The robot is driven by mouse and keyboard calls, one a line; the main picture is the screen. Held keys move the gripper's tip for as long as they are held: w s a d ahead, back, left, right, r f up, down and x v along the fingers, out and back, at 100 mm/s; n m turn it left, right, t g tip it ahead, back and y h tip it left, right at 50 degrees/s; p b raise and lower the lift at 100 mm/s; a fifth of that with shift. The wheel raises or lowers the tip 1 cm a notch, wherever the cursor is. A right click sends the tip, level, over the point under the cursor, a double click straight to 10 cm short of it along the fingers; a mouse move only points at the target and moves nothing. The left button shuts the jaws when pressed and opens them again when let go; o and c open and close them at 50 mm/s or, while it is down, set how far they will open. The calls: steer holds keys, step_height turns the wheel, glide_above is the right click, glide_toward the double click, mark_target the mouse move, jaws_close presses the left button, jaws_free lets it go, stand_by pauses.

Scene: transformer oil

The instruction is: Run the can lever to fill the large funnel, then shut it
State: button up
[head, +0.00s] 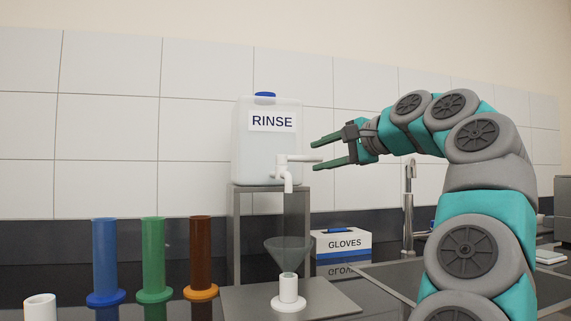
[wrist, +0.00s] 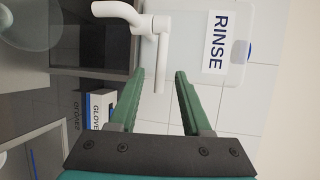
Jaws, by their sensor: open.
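The white can (head: 267,155) labelled RINSE stands on a grey stand, with a white tap (head: 286,180) at its lower right front. Its lever (head: 303,158) points sideways to the right. My gripper (head: 317,155) is open and level with the lever. In the wrist view the lever (wrist: 161,65) reaches between the tips of my two green fingers (wrist: 157,74), with visible gaps on both sides. A large clear funnel (head: 288,252) sits below the tap in a white holder (head: 288,290). I see no stream from the spout and cannot tell the level in the funnel.
Blue (head: 104,255), green (head: 153,255) and brown (head: 201,252) cylinders stand at left, beside a white cup (head: 40,306). A GLOVES box (head: 341,243) and a sink tap (head: 408,205) are behind to the right. The air around my gripper is clear.

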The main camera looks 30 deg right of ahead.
mark_target(306, 160)
steer(key=shift+p+x, duration=0.45)
steer(key=shift+x, duration=3.45)
steer(key=shift+d, duration=0.15)
steer(key=shift+c, duration=0.2)
jaws_close()
